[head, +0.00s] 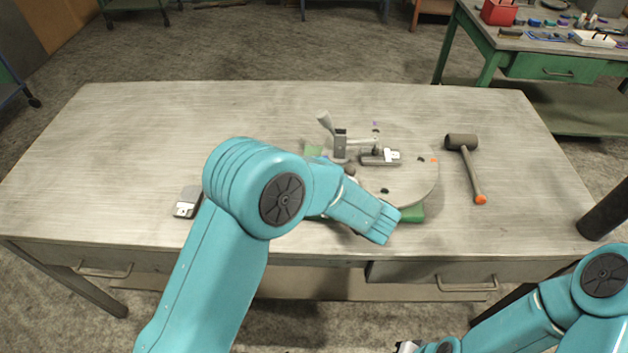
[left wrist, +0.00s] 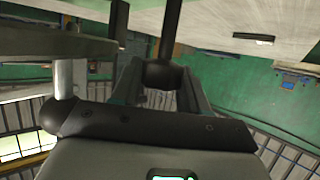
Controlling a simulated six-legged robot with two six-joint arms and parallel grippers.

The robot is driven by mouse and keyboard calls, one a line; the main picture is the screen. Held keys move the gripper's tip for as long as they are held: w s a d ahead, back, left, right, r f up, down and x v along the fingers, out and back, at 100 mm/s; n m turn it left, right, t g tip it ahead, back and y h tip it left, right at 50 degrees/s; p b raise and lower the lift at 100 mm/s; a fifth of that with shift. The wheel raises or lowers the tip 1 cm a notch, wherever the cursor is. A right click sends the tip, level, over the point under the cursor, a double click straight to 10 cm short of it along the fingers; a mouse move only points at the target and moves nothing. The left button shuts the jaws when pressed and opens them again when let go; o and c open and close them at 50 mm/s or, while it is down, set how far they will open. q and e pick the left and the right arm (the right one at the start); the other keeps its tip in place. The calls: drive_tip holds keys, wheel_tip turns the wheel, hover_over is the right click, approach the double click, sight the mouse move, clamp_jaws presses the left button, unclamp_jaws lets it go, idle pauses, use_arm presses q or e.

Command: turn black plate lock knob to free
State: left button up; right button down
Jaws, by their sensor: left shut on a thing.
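A round grey plate (head: 410,185) sits on a green base (head: 412,213) near the middle of the bench. My left arm reaches over its left front part and hides much of the base. In the left wrist view, my left gripper (left wrist: 163,85) is shut on a dark block on a dark stem, which looks like the black plate lock knob (left wrist: 165,74). The plate's edge (left wrist: 70,44) shows to the left of the fingers. The knob's turn position cannot be read. Only a bit of my right gripper (head: 405,347) shows at the bottom edge; its jaws cannot be made out.
A clamp with a grey lever (head: 325,121) and a grey metal piece (head: 380,157) stand at the plate. The bench's far left is clear.

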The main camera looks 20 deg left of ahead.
use_arm(q)
drive_tip(key=shift+r, duration=0.1)
drive_tip(key=o, duration=1)
drive_tip(key=shift+c, duration=0.2)
drive_tip(key=b+v, duration=0.1)
drive_tip(key=v, duration=1.1)
drive_tip(key=shift+c, duration=0.2)
